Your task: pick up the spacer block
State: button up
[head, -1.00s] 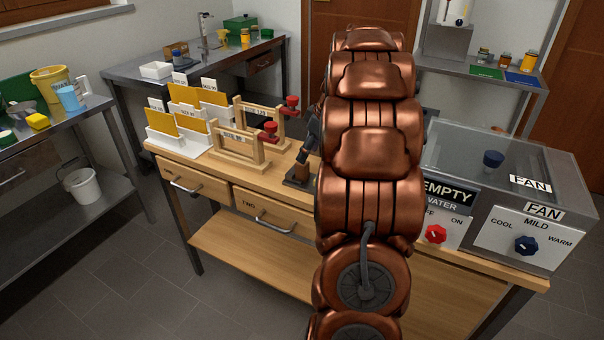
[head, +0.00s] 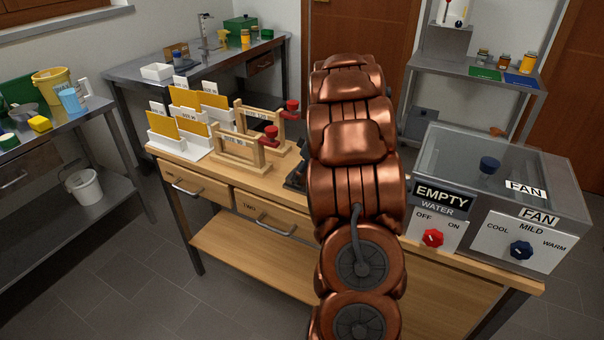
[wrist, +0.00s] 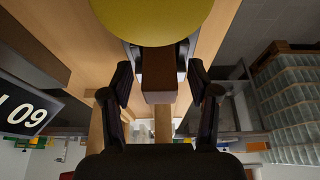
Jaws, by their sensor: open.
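In the wrist view, a small brown block (wrist: 158,72) shows between the two dark fingers of my gripper (wrist: 160,82). It looks like the spacer block, though no label on it can be read. The fingers are open, one on each side of it, with a visible gap at each side. A large yellow round thing (wrist: 152,18) covers the block's far end at the top of the view. In the head view my copper arm hides the gripper and the block.
Two wooden frames with red knobs (head: 240,150) stand on the wooden bench (head: 255,184), left of my arm. White racks with yellow cards (head: 178,130) are further left. A glass-topped tank with FAN and WATER panels (head: 531,240) is at right.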

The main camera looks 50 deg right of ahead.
grip_shut()
dwell(0.4)
jog(key=shift+r, duration=0.1)
